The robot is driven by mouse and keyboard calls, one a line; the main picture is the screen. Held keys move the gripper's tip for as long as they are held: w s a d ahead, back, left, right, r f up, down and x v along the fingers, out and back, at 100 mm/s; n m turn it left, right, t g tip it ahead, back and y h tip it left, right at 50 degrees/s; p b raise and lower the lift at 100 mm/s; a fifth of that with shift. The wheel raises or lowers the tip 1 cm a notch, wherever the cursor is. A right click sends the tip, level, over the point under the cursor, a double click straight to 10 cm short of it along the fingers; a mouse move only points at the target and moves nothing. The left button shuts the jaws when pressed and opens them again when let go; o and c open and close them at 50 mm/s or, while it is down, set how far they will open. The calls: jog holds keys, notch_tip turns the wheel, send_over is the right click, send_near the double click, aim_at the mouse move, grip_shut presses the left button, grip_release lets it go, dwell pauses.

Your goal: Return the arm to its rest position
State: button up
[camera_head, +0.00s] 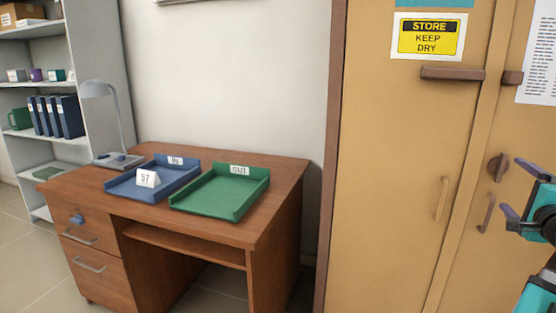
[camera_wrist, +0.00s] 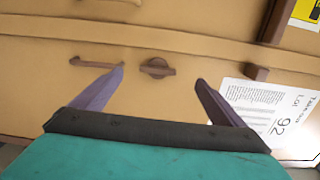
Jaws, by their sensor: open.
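My gripper (camera_head: 520,189) shows at the right edge of the head view, in front of the tan cabinet, with part of my arm cut off by the frame. In the wrist view my gripper (camera_wrist: 150,88) has its two purple-grey fingers spread wide apart. Nothing is between the fingers; only the cabinet door behind shows there. The gripper is open and empty. Most of my arm is out of view.
The tan cabinet (camera_head: 400,180) has handles and a round latch (camera_head: 498,168) near my gripper. To the left, a wooden desk (camera_head: 275,200) carries a blue tray (camera_head: 125,187) with a "57" card, a green tray (camera_head: 215,195) and a grey lamp (camera_head: 98,89). Shelves stand far left.

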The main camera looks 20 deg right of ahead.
jog(key=w+a+f+n+y+p, duration=0.2)
jog(key=w+a+f+y+p, duration=0.15)
jog(key=w+a+f, duration=0.7)
jog(key=w+a+f+n+y+p, duration=0.1)
jog(key=w+a+f+y+p, duration=0.45)
jog(key=w, duration=0.75)
jog(key=w+a+f+n+g+y+p, duration=0.2)
jog(key=a+f+n+g, duration=0.1)
jog(key=a+f, duration=0.85)
jog(key=w+a+f+n+g+y+p, duration=0.1)
jog(key=w+a+f+n+g+y, duration=0.15)
jog(key=a+f, duration=0.95)
jog(key=s+a+f+n+g+p, duration=0.2)
jog(key=s+a+f+g, duration=0.1)
jog(key=s+a+f, duration=0.4)
jog(key=s+a+f+n+g+y+p, duration=0.1)
jog(key=s+a+f+n+g+p, duration=0.15)
jog(key=s+a, duration=0.45)
jog(key=s+a+f+n+g+p, duration=0.1)
jog(key=s+a+f+n+g, duration=0.4)
jog(key=a, duration=0.6)
jog(key=s+a+f+n+g+h+p, duration=0.15)
jog(key=s+f, duration=0.45)
jog(key=s, duration=0.6)
jog(key=s+d+n+g+h, duration=0.3)
jog(key=s+d+n, duration=0.2)
jog(key=s, duration=0.2)
jog(key=shift+d, duration=0.35)
